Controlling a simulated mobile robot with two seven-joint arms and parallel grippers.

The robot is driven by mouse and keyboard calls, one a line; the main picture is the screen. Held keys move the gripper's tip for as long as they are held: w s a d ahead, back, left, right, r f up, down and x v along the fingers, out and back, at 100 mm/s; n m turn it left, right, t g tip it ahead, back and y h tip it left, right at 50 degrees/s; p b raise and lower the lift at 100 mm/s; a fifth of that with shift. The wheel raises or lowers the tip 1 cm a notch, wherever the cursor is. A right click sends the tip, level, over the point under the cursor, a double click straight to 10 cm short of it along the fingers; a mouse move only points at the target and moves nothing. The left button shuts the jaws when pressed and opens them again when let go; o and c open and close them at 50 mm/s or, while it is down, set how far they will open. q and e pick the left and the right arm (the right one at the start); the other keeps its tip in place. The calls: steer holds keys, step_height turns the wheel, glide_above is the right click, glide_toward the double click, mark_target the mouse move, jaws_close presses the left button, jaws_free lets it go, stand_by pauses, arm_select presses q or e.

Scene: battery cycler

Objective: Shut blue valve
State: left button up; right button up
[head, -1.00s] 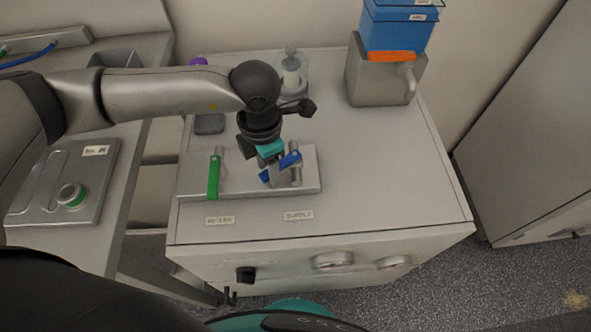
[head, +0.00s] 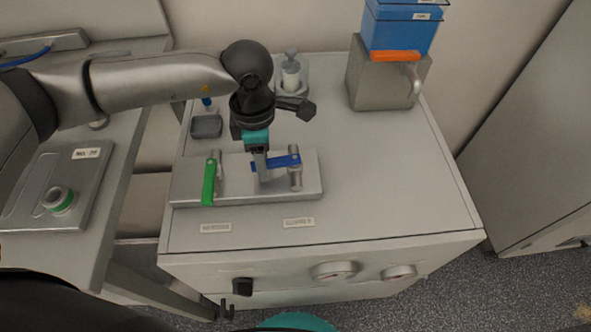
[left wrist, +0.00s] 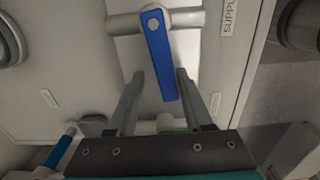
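The blue valve handle (head: 283,162) is on the pale valve block (head: 240,192) on the cabinet top. It lies nearly level across the picture, its free end pointing left from its pivot. My left gripper (head: 262,180) is down at that free end. In the left wrist view, the blue handle (left wrist: 160,55) reaches in between the two fingers of my left gripper (left wrist: 160,74). The fingers stand apart, with a gap on the left and the right fingertip close to the handle. My right gripper is not in view.
A green valve handle (head: 209,180) stands left of the blue one on the same block. A syringe-like item (head: 291,75) and a grey container with a blue box (head: 400,25) stand behind. The cabinet top at right is clear.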

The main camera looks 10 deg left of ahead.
arm_select(q)
steer(key=c, duration=0.3)
steer(key=shift+c, duration=0.2)
steer(key=shift+w, duration=0.2)
steer(key=shift+o, duration=1.2)
